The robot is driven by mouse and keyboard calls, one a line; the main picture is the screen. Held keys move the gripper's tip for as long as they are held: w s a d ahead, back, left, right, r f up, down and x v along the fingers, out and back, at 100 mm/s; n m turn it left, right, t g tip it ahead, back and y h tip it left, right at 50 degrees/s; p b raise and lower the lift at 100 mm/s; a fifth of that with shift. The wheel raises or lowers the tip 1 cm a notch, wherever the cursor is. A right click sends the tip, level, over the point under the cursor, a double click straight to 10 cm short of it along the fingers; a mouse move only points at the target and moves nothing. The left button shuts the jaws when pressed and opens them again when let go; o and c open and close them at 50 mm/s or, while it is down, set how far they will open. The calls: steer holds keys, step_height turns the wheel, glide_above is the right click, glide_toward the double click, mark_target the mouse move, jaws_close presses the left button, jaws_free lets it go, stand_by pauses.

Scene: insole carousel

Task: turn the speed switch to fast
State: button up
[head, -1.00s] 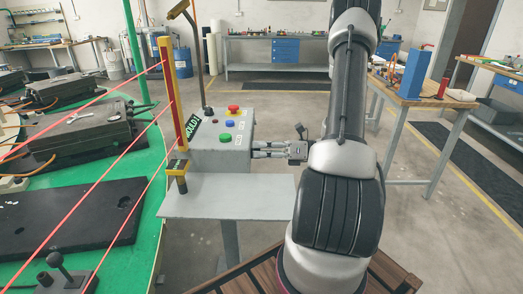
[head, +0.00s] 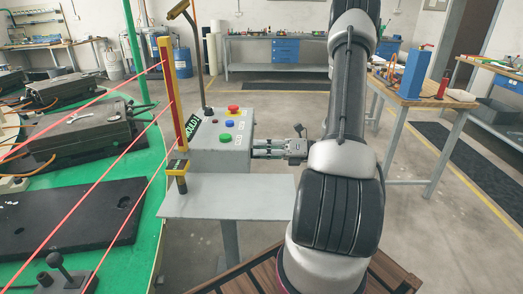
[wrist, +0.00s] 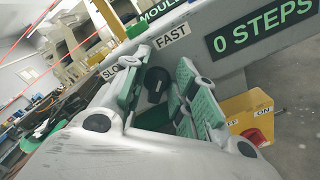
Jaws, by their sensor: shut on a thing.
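The speed switch (wrist: 157,82) is a black round knob on the side of the grey control box (head: 208,160). My gripper (head: 256,149) reaches the box's right side in the head view. In the wrist view my gripper (wrist: 158,92) has its green-padded fingers on both sides of the knob, shut on it. The fingers hide part of the knob, and I cannot tell which label it points to.
A yellow plate with a red switch (wrist: 257,138) and an ON label is close to the right finger. A 0 STEPS display (wrist: 262,27) is above. Red and other coloured buttons (head: 233,109) top the box. The green carousel (head: 148,190) is to the left.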

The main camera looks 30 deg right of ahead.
steer(key=o, duration=0.7)
steer(key=v, duration=1.2)
